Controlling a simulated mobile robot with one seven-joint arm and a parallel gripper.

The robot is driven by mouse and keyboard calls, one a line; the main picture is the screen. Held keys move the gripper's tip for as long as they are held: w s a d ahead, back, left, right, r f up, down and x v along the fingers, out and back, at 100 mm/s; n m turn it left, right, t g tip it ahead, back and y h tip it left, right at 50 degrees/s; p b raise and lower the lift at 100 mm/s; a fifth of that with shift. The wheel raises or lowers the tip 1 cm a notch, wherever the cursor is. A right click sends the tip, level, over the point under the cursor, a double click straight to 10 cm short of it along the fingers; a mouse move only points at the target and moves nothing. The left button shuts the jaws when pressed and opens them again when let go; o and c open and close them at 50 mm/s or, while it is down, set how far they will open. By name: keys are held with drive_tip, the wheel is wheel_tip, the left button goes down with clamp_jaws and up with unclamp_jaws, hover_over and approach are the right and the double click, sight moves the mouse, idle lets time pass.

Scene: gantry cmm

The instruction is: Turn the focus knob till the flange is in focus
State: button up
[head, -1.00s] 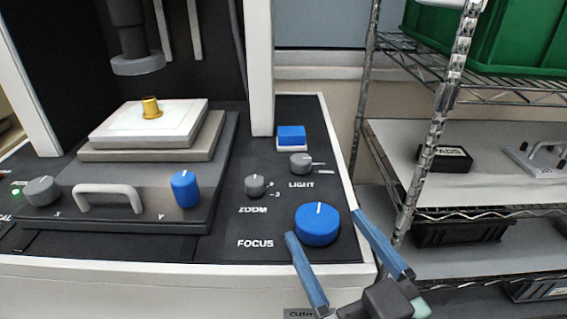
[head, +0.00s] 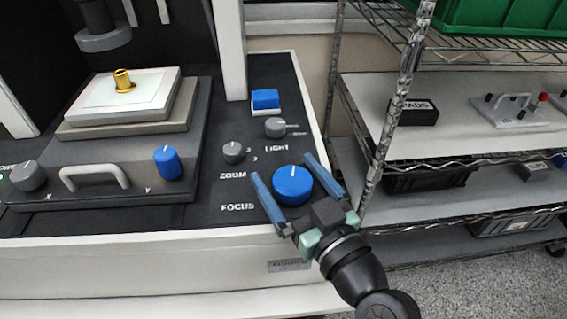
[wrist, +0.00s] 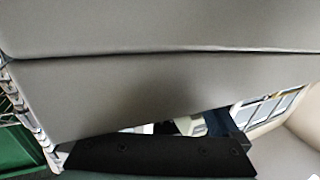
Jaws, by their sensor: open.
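The blue focus knob (head: 292,185) is a round dial with a white mark near its top, on the black panel right of the FOCUS label. My gripper (head: 284,166) is open, with one blue finger on each side of the knob in the head view. I cannot tell whether the fingers touch it. The brass flange (head: 123,80) stands on a white plate (head: 150,92) on the stage, below the dark lens (head: 103,38). Whether it is in focus does not show. The wrist view shows neither knob nor flange.
A grey zoom knob (head: 232,151), a grey light knob (head: 275,127) and a blue button (head: 265,99) are on the same panel. A blue Y knob (head: 167,162) is on the stage front. A wire shelf post (head: 395,110) stands close on the right.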

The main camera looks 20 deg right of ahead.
drive_tip(key=shift+w+a, duration=0.15)
drive_tip(key=shift+w, duration=0.75)
drive_tip(key=shift+c, duration=0.3)
drive_tip(key=c, duration=1.3)
drive_tip(key=shift+o, duration=0.2)
drive_tip(key=m+h+p, duration=0.2)
drive_tip(key=h+p, duration=0.1)
drive_tip(key=shift+d+r, duration=0.2)
drive_tip(key=m+h+p, duration=0.1)
drive_tip(key=p, duration=0.1)
drive_tip(key=h+p, duration=0.1)
drive_tip(key=p, duration=0.1)
drive_tip(key=shift+d+r+m+g+h, duration=0.1)
drive_tip(key=shift+d+m+g+h, duration=0.2)
drive_tip(key=shift+d+m+h, duration=0.1)
drive_tip(key=h+p, duration=0.1)
drive_tip(key=p, duration=0.2)
drive_tip(key=d+m+h+p, duration=0.1)
drive_tip(key=p, duration=0.3)
drive_tip(key=shift+s+m+g+p, duration=0.2)
drive_tip(key=shift+m+g+p, duration=0.1)
drive_tip(key=p, duration=0.1)
drive_tip(key=h+p, duration=0.1)
drive_tip(key=shift+a+f+p, duration=0.15)
drive_tip(key=shift+f+p, duration=0.1)
drive_tip(key=shift+p, duration=0.1)
drive_tip(key=shift+f, duration=0.1)
drive_tip(key=o, duration=1.3)
drive_tip(key=shift+a, duration=0.15)
